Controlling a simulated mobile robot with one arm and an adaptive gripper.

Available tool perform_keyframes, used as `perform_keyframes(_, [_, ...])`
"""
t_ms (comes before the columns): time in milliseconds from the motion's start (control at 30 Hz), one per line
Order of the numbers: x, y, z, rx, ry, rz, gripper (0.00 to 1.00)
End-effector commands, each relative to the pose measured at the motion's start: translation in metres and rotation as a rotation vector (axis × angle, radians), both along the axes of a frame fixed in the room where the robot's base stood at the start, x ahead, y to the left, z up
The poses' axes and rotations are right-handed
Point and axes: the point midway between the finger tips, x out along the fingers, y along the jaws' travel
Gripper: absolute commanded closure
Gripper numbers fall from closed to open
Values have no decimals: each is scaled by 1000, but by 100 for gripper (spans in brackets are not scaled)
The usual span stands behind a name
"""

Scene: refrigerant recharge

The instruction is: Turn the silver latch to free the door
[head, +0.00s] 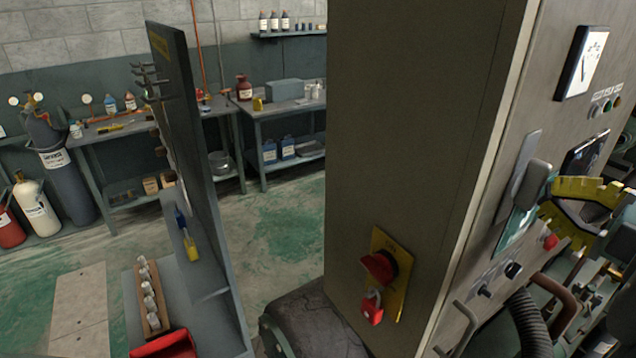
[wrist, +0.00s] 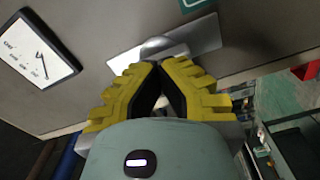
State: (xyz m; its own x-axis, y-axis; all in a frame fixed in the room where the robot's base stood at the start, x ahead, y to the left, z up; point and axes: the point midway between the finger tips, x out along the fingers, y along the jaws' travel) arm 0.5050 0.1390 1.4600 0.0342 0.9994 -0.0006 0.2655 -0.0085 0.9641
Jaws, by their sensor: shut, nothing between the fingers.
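The silver latch is a flat grey plate with a raised rounded handle, on the panelled face of the grey cabinet. It shows in the head view (head: 529,185) and near the top middle of the wrist view (wrist: 165,45). My gripper (head: 548,207) has yellow ribbed fingers with dark inner pads. In the wrist view my gripper (wrist: 158,66) is shut, its tips together and empty, just below the raised handle. I cannot tell whether the tips touch it. The cabinet (head: 420,120) stands upright, and no gap shows at the door's edge.
A dial gauge (head: 582,62) and small indicator lights sit above the latch. A red rotary switch (head: 379,267) with a red padlock (head: 371,307) is on the cabinet's side. A curved handle and black hose lie below. Workbenches (head: 265,105) and gas cylinders (head: 62,165) stand behind at left.

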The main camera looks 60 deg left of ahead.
Motion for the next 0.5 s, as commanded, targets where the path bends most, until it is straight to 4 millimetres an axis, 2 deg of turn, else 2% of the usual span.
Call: perform_keyframes(500, [0,0,-2,-5,-166,-1,100])
